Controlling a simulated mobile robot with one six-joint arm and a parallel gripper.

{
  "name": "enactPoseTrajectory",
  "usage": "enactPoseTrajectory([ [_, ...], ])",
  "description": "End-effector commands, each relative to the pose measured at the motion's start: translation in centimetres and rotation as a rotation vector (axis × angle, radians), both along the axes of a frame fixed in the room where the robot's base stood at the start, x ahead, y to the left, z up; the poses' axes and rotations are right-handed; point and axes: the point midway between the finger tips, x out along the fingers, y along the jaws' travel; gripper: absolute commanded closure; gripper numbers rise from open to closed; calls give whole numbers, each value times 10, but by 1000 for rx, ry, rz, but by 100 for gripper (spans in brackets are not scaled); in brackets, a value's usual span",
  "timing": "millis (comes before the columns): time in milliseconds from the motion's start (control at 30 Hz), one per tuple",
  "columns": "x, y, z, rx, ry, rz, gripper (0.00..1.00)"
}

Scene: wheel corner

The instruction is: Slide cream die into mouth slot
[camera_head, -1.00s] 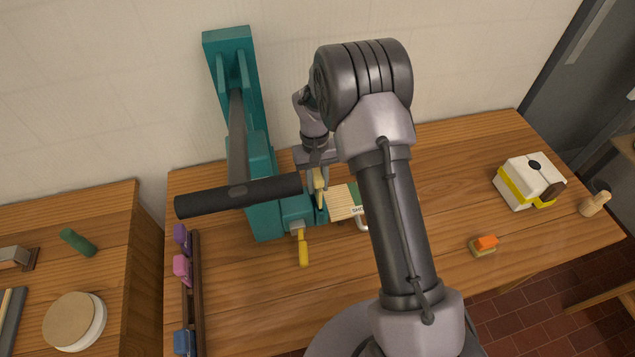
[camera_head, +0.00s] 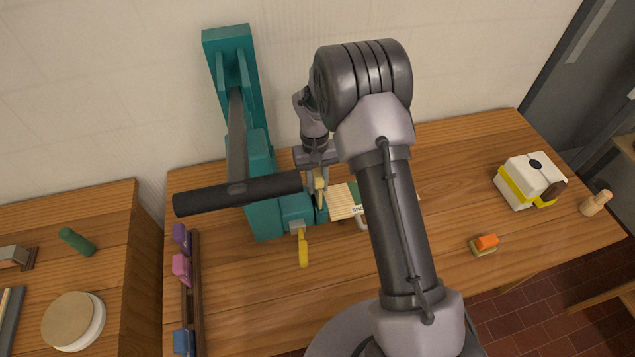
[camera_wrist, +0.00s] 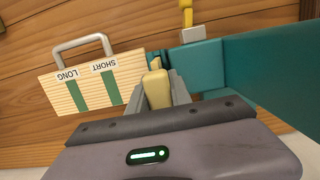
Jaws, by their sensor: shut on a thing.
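My gripper (camera_head: 318,178) is shut on the cream die (camera_head: 319,198), which stands between the fingers beside the teal press. In the wrist view the cream die (camera_wrist: 157,88) sits between the grey fingertips of my gripper (camera_wrist: 158,92). The teal press (camera_head: 272,190) has a tall back column and a long black-gripped lever (camera_head: 238,195). In the wrist view the die's far end is close to the press's teal front part (camera_wrist: 194,55). The mouth slot itself is hidden or too small to make out, so I cannot tell whether the die is inside it.
A ribbed cream board (camera_head: 341,202) with green stripes and a metal handle lies right of the press; its labels read LONG and SHORT (camera_wrist: 104,64). A yellow handle (camera_head: 303,250) sticks out in front. A rack with coloured blocks (camera_head: 181,268) stands left. A white-yellow box (camera_head: 527,182) stands right.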

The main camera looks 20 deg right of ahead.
Motion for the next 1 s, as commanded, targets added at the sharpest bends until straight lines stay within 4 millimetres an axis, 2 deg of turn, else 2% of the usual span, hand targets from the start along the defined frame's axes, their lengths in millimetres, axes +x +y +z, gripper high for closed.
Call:
enactPoseTrajectory([
  [967, 0, 0, -25, 0, 0, 0, 100],
  [1000, 0, 0, -25, 0, 0, 0, 71],
])
